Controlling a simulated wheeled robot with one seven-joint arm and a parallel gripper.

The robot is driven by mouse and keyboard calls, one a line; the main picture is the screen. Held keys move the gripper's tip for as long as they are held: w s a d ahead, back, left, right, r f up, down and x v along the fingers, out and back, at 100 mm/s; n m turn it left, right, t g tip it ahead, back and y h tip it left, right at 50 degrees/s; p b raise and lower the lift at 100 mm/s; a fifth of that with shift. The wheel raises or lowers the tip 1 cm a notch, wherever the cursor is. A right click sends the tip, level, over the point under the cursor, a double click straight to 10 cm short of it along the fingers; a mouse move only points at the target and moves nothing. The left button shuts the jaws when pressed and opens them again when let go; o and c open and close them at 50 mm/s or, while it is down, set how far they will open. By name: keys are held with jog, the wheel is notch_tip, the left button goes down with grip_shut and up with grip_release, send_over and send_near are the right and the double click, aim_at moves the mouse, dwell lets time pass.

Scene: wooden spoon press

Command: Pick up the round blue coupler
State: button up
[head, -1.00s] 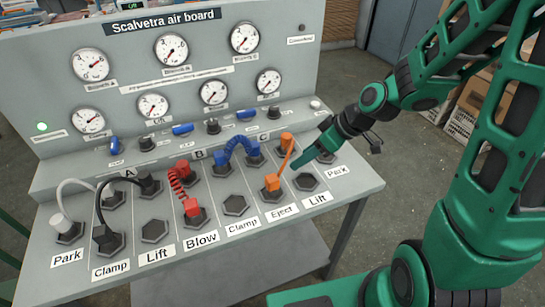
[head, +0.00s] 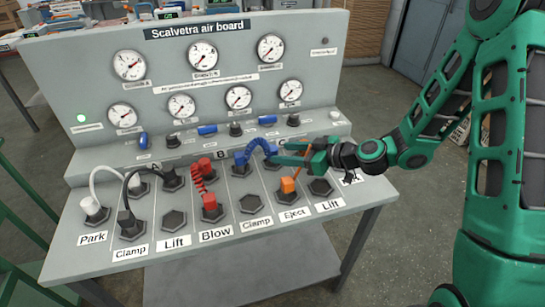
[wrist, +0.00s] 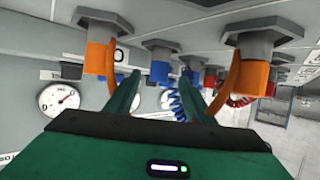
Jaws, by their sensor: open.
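A coiled blue hose (head: 257,147) arches between two blue couplers on the board's sloped deck, a left one (head: 240,164) and a right one (head: 270,150). I cannot tell surely which is round. My gripper (head: 280,152) is open and empty, reaching in from the right with its fingertips close to the right blue coupler. In the wrist view, which looks upside down, a blue coupler (wrist: 160,68) shows beyond and between the fingers (wrist: 163,85), with the blue coil (wrist: 180,108) hanging beside it. No contact is visible.
An orange hose with orange couplers (head: 288,185) stands right by my gripper; its ends flank the fingers in the wrist view (wrist: 255,78). A red coiled hose (head: 198,180) and black (head: 130,200) and white (head: 96,195) hoses stand to the left. Gauges line the upright panel (head: 235,75).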

jog(key=shift+f+x, duration=0.25)
jog(key=shift+x, duration=1.3)
jog(key=shift+f+x, duration=0.25)
jog(key=shift+x, duration=1.3)
jog(key=shift+s+d+r, duration=0.1)
jog(key=shift+d, duration=0.05)
jog(key=c, duration=1.2)
